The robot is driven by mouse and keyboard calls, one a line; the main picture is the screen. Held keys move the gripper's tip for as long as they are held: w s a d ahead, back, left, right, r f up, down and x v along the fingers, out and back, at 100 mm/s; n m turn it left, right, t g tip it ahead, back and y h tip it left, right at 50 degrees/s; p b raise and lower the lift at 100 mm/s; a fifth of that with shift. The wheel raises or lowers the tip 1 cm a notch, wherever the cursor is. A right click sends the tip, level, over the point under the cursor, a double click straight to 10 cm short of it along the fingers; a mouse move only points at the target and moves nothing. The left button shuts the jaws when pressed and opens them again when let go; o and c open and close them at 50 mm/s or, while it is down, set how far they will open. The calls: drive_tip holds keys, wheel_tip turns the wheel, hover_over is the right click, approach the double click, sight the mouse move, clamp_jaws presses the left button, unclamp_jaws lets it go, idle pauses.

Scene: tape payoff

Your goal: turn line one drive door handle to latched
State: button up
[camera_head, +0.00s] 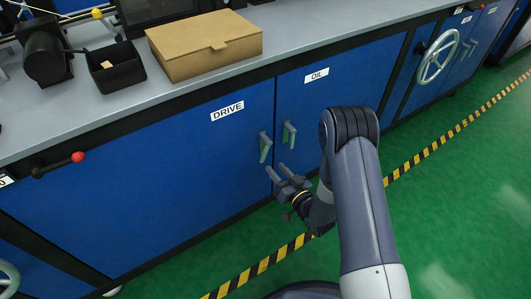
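The blue drive door (190,165) carries a white DRIVE label (227,112) on the front of the bench. Its grey-green handle (265,147) stands roughly upright near the door's right edge. My gripper (276,170) is just below and to the right of this handle. Its two fingers are spread apart with nothing visible between them. I see a gap between the fingertips and the handle in the picture; I cannot tell the depth between them. My arm comes in from the lower right. Whether the latch is engaged cannot be seen.
A similar handle (289,134) sits close by on the OIL door (335,97). A red-knobbed lever (77,157) sticks out at the left. A handwheel (437,57) is at the right. A cardboard box (203,45) rests on the bench top. The green floor (450,210) is clear.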

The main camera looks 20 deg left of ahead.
sight(265, 156)
drive_tip(key=b+x, duration=0.1)
drive_tip(key=x, duration=0.7)
drive_tip(key=shift+w+a, duration=0.15)
clamp_jaws()
idle(0.3)
